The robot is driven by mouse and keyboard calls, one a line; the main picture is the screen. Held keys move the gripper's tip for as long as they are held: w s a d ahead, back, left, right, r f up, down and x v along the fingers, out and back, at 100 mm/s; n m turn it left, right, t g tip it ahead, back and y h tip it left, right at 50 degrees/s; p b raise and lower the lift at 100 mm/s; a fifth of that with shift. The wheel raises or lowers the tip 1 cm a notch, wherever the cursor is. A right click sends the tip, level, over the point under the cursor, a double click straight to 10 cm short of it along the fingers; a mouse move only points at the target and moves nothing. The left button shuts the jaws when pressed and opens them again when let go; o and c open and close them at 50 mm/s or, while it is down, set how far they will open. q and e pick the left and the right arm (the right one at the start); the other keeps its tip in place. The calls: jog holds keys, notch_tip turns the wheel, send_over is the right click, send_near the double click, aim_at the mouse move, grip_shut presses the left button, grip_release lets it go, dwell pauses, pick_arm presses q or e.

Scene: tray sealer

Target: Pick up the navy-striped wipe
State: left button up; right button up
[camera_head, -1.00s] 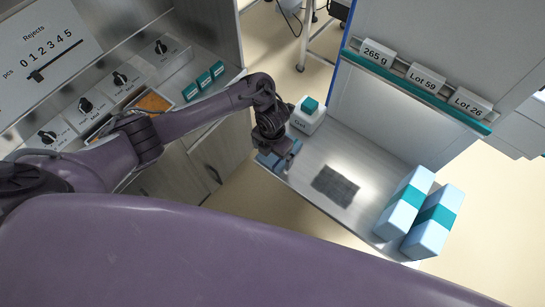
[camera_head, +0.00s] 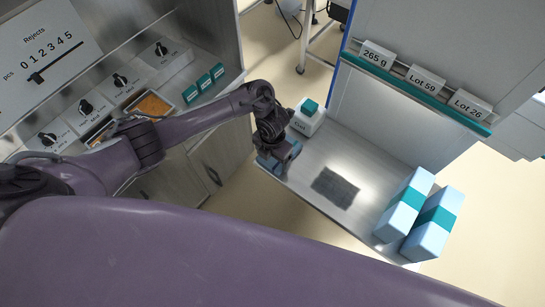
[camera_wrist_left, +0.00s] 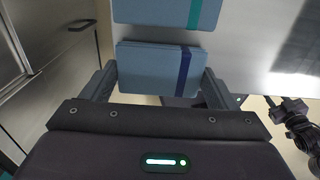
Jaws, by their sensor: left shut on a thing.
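The navy-striped wipe (camera_wrist_left: 158,68) is a folded light-blue cloth with a dark navy band near its right end. In the left wrist view it lies between the two fingers of my left gripper (camera_wrist_left: 158,88), which is shut on it. In the head view my left gripper (camera_head: 279,158) is at the left edge of the shelf, and the wipe is hard to make out there. A second blue wipe with a teal stripe (camera_wrist_left: 170,12) lies just beyond it, apart from it. A dark jointed part at the right edge of the wrist view may be my right gripper (camera_wrist_left: 300,122); its jaws are unclear.
A white box with a teal button (camera_head: 308,117) stands just behind the gripper. A dark grey mat (camera_head: 335,187) lies on the shelf (camera_head: 318,218). Two blue packs with teal bands (camera_head: 404,204) stand at its right end. A label rail (camera_head: 415,85) runs above.

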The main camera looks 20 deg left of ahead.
pick_arm(q)
notch_tip(320, 180, up, 5)
jog(key=shift+w+f, duration=0.15)
notch_tip(320, 180, up, 15)
jog(key=p, duration=0.7)
